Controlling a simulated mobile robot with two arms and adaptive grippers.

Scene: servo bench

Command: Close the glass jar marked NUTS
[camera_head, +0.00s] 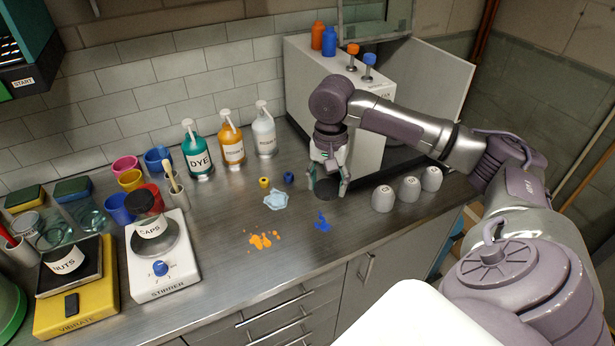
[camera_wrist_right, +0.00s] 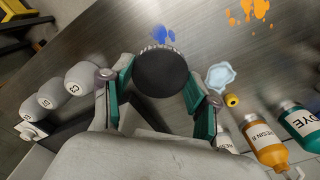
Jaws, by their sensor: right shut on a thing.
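The glass jar marked NUTS (camera_head: 66,262) stands at the far left on the black top of a yellow device; I see no lid on it. My right gripper (camera_head: 327,187) is low over the bench near the tall white cabinet, far to the right of the jar. It is shut on a dark round lid (camera_head: 324,189). In the right wrist view the lid (camera_wrist_right: 161,74) sits between the green-sided fingers (camera_wrist_right: 160,90), its ridged rim showing. Whether the lid touches the bench is unclear. My left gripper is not in view.
A dark-lidded jar marked CAPS (camera_head: 150,228) stands on the white stirrer (camera_head: 163,271). Pump bottles (camera_head: 231,143) line the wall. A pale blue puddle-like patch (camera_head: 276,200) and orange splashes (camera_head: 264,240) mark the middle bench.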

